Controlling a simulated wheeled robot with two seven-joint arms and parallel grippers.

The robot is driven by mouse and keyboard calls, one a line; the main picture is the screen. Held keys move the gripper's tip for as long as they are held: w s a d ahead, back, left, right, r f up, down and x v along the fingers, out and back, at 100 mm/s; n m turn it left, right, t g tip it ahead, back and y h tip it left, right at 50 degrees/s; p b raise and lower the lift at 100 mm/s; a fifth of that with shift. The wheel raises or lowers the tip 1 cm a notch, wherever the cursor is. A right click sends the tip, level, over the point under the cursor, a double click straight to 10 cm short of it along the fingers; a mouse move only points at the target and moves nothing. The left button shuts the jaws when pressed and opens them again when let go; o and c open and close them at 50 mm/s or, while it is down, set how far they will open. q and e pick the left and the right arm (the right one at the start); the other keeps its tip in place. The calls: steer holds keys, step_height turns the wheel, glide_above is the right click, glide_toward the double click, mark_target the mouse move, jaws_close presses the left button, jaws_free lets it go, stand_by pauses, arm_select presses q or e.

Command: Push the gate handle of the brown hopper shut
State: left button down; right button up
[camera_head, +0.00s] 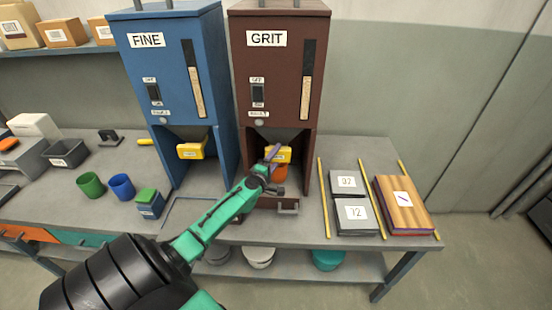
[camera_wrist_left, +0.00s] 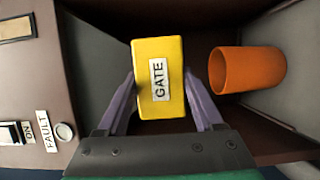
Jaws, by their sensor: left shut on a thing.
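The brown hopper (camera_head: 276,70), labelled GRIT, stands on the bench beside the blue one. Its yellow gate handle (camera_wrist_left: 157,78), marked GATE, sits between the two fingers of my left gripper (camera_wrist_left: 165,95) in the left wrist view. My left gripper is shut on this handle. In the head view the handle (camera_head: 284,152) is partly covered by my left gripper (camera_head: 270,156). An orange cup (camera_wrist_left: 247,69) stands inside the hopper's lower bay, below the handle and apart from the fingers. My right gripper is in neither view.
The blue hopper (camera_head: 174,75), labelled FINE, with its own yellow handle (camera_head: 191,150), stands close on the left. Green (camera_head: 91,184) and blue (camera_head: 122,186) cups stand left.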

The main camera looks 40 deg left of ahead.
arm_select(q)
jaws_free()
steer(key=shift+s, duration=0.25)
steer(key=v, duration=1.4)
